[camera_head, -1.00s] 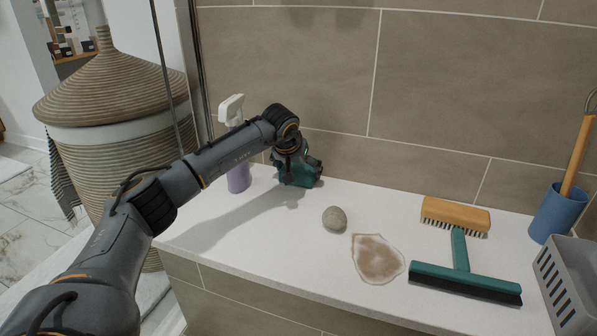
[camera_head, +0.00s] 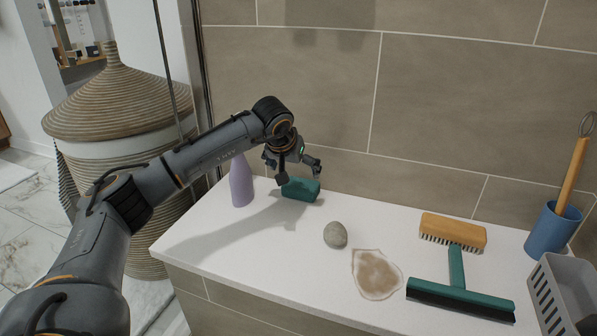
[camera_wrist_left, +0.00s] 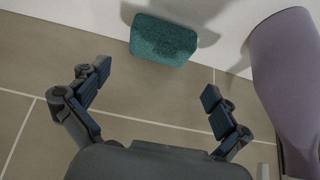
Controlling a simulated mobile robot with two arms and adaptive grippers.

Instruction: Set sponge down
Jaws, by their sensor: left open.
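The sponge (camera_head: 300,189) is a dark green block resting on the white ledge (camera_head: 210,240) near the tiled wall, right of the purple bottle (camera_head: 241,182). In the left wrist view the sponge (camera_wrist_left: 163,40) lies beyond the fingertips, apart from both. My left gripper (camera_head: 294,168) is open and empty just above and behind the sponge. Its two spread fingers show in the left wrist view (camera_wrist_left: 157,85). My right gripper is not in any view.
A grey stone (camera_head: 335,235) and a brown stain (camera_head: 377,274) are on the ledge's middle. A wicker basket (camera_head: 115,115) is left.

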